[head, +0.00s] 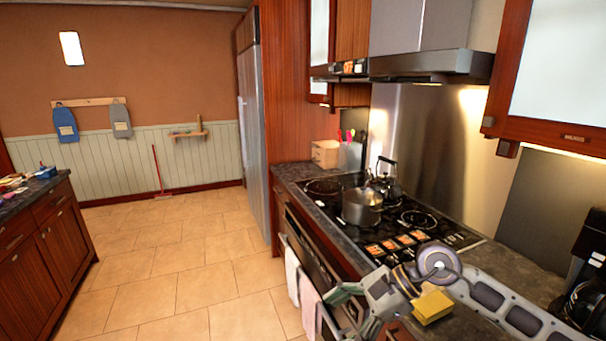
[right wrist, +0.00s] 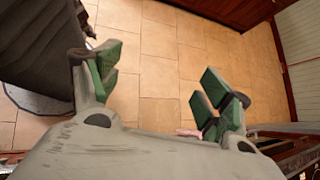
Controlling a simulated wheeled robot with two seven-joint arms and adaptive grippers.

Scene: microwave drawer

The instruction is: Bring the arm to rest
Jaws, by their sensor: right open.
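My right arm (head: 500,300) comes in from the right side of the head view, low over the counter's front edge by the stove. My right gripper (head: 342,306) hangs out over the oven front near the hanging towels. In the right wrist view the same gripper (right wrist: 158,88) has its green-padded fingers spread wide. Nothing is between them but tiled floor below. My left gripper is not in view.
The stove (head: 417,219) holds a steel pot (head: 362,207) and a dark kettle (head: 386,170). A yellow block (head: 432,306) is close to my right forearm. Towels (head: 309,305) hang at the oven. The tiled floor (head: 190,265) at left is clear, up to an island (head: 45,250).

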